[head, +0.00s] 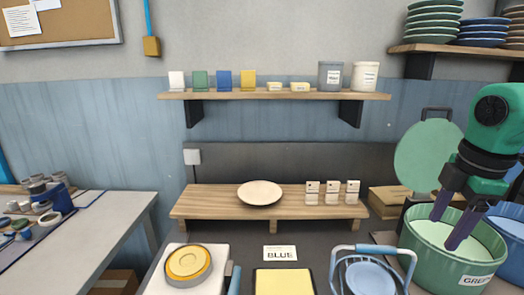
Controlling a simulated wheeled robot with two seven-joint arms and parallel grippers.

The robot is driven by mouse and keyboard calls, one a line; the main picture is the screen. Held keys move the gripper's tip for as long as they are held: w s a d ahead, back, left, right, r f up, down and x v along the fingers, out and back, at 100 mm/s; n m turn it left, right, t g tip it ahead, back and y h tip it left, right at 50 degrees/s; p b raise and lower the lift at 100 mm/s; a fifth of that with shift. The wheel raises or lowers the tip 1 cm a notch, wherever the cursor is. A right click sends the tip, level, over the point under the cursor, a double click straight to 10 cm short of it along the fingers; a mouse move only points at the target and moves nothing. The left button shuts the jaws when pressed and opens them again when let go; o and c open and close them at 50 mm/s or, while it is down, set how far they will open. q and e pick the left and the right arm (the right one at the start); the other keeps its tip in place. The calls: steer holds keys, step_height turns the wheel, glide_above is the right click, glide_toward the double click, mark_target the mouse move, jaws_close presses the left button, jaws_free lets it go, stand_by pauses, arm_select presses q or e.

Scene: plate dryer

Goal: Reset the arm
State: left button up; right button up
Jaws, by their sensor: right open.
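My right gripper (446,233) comes in from the right with its two dark fingers pointing down and spread apart. It is open, with nothing seen between the fingers. The fingertips are over or inside the green tub (450,268), which has a label reading GREE and a pale inside; the exact depth is hard to tell. A round green disc (428,150) stands upright behind the tub, just left of my right gripper. My left gripper is not in view.
A cream plate (260,192) lies on a low wooden stand (210,203). A blue tub (510,225) is beside the green one. A blue-handled rack (372,250), a yellow pad (284,283) and a scale (188,265) are in front. Green plates (433,25) are stacked on the upper-right shelf.

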steer(key=w+a+f+t+y, duration=0.9)
steer(key=w+t, duration=0.1)
steer(key=t, duration=0.1)
steer(key=s+d+f+m+g+h, duration=0.1)
steer(key=s+d+f+m+h, duration=0.3)
steer(key=f+m+h, duration=0.4)
steer(key=s+d+f+m+g+h, duration=0.1)
steer(key=s+d+f+m+h, duration=0.3)
steer(key=f, duration=0.6)
steer(key=s+a+f+m+g+y, duration=0.25)
steer(key=s+a+f+g, duration=0.55)
steer(key=s, duration=0.6)
steer(key=s+a+f+n+y+b, duration=0.1)
steer(key=s+f+b, duration=0.15)
steer(key=f, duration=1.35)
steer(key=s+a+f+b, duration=0.1)
steer(key=f+b, duration=0.2)
steer(key=f, duration=1.2)
arm_select(q)
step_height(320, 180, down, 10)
steer(key=b, duration=0.4)
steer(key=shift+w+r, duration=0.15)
arm_select(e)
steer(key=s+d+f+g, duration=0.2)
steer(key=s+d+f, duration=0.1)
steer(key=s+f, duration=1.3)
steer(key=shift+f, duration=0.85)
